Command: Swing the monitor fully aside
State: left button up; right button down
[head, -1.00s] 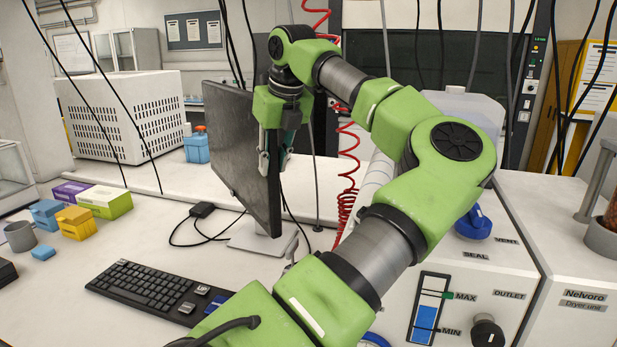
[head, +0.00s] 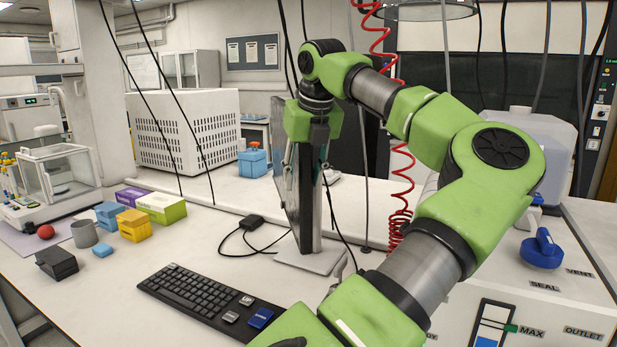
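The monitor (head: 283,185) is a thin dark panel on a grey stand (head: 312,261) on the white bench. It is turned nearly edge-on to me, so its screen face shows only as a narrow strip.
A keyboard (head: 205,299) lies in front of the monitor. A black cable runs behind it from a small box (head: 251,221). A coiled red hose (head: 399,225) hangs at its right, near the reactor unit's blue knob (head: 542,249). Small boxes (head: 161,208) stand at left.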

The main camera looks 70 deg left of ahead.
pick_arm(q)
jog(key=shift+s+a, duration=0.15)
jog(key=shift+s, duration=0.05)
jog(key=shift+w, duration=0.1)
jog(key=shift+w, duration=0.2)
jog(key=v, duration=1.2)
jog(key=shift+f, duration=0.1)
